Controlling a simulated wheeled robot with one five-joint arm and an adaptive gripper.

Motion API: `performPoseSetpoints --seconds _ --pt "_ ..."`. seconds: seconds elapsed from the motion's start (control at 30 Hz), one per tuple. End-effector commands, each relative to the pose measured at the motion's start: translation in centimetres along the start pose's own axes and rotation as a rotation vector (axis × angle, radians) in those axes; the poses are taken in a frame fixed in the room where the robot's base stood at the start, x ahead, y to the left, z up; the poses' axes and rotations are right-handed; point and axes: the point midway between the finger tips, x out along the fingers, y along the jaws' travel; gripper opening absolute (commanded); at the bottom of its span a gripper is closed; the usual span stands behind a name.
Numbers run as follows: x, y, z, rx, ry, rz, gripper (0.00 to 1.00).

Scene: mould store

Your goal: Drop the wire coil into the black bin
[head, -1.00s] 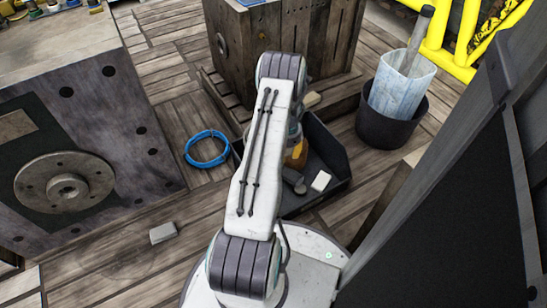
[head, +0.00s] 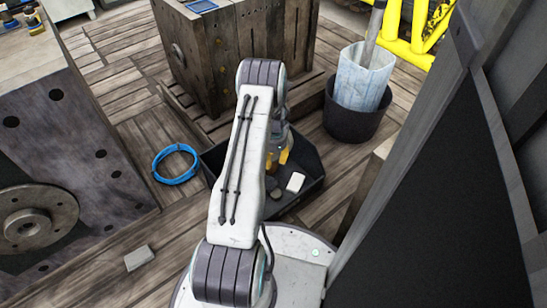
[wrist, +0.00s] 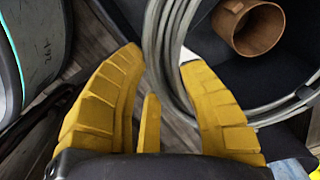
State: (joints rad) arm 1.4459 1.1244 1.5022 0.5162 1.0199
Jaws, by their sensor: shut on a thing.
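A grey wire coil (wrist: 160,45) shows in the wrist view, its strands running between the yellow fingers of my gripper (wrist: 158,57). My gripper is shut on it. In the head view my gripper (head: 280,157) is over the black bin (head: 300,200), a dark open rectangular box, and my arm hides part of the bin. The coil cannot be made out there. In the wrist view the dark bin floor (wrist: 215,75) lies behind the coil, with a brown ring-shaped piece (wrist: 258,28). A whitish block (head: 295,183) is also in the bin.
A blue coil (head: 176,182) lies on the plank floor left of the bin. A dark round bucket (head: 352,124) holding a pale blue container stands at right. A wooden crate (head: 205,62) stands behind. A grey block (head: 140,257) lies lower left. A dark panel fills the right.

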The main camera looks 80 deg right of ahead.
Motion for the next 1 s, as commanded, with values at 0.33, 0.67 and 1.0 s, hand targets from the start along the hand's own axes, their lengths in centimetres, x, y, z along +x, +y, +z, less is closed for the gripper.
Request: performPoseSetpoints --seconds 0.33,0.67,1.0 --pt "2.2 -0.1 -0.1 -0.001 0.003 -0.004 0.01" --pt "2.1 -0.1 -0.1 -0.001 0.002 -0.004 0.46" --pt "2.2 0.0 0.0 -0.001 0.001 -0.001 0.64"
